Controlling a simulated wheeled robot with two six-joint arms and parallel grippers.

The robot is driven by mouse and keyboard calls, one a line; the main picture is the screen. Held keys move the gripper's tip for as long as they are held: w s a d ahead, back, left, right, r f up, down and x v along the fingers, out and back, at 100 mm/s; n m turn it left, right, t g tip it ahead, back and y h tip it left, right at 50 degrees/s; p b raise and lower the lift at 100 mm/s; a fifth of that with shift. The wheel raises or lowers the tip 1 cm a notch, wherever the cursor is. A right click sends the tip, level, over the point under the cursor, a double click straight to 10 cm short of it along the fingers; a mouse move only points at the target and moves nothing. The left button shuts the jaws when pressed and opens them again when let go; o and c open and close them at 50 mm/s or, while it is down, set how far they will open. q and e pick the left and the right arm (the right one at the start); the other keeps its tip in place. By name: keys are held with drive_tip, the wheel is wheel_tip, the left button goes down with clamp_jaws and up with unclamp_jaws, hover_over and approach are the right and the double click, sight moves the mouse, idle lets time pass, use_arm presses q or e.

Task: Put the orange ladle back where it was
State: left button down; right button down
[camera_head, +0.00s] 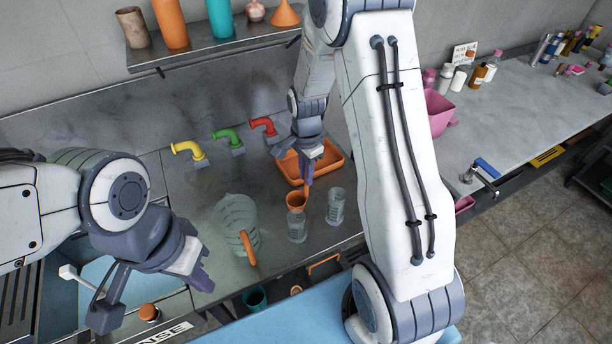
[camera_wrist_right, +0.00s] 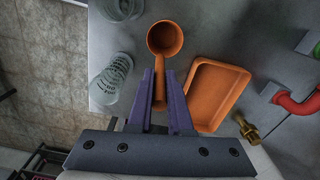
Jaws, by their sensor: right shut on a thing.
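The orange ladle (camera_head: 296,199) is in my right gripper (camera_head: 307,176), its cup low and its handle rising into the jaws. In the head view the cup overlaps the top of a clear beaker (camera_head: 297,228); I cannot tell whether they touch. In the right wrist view the ladle (camera_wrist_right: 164,38) points away from my right gripper (camera_wrist_right: 160,84), whose fingers are shut on its handle. The cup looks empty there. An orange tray (camera_head: 336,157) lies just behind it, and also shows in the wrist view (camera_wrist_right: 241,80). My left gripper (camera_head: 150,290) is open and empty at the lower left.
Another clear beaker (camera_head: 336,207) stands right of the ladle, and a large pitcher (camera_head: 234,218) with an orange handle stands left. Yellow (camera_head: 188,149), green (camera_head: 228,138) and red (camera_head: 264,125) taps line the back. A shelf (camera_head: 200,52) hangs above.

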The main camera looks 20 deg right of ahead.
drive_tip(key=shift+f, duration=0.75)
drive_tip(key=shift+f, duration=0.2)
drive_tip(key=c, duration=0.8)
unclamp_jaws()
drive_tip(key=shift+c, duration=0.2)
drive_tip(key=shift+r, duration=0.15)
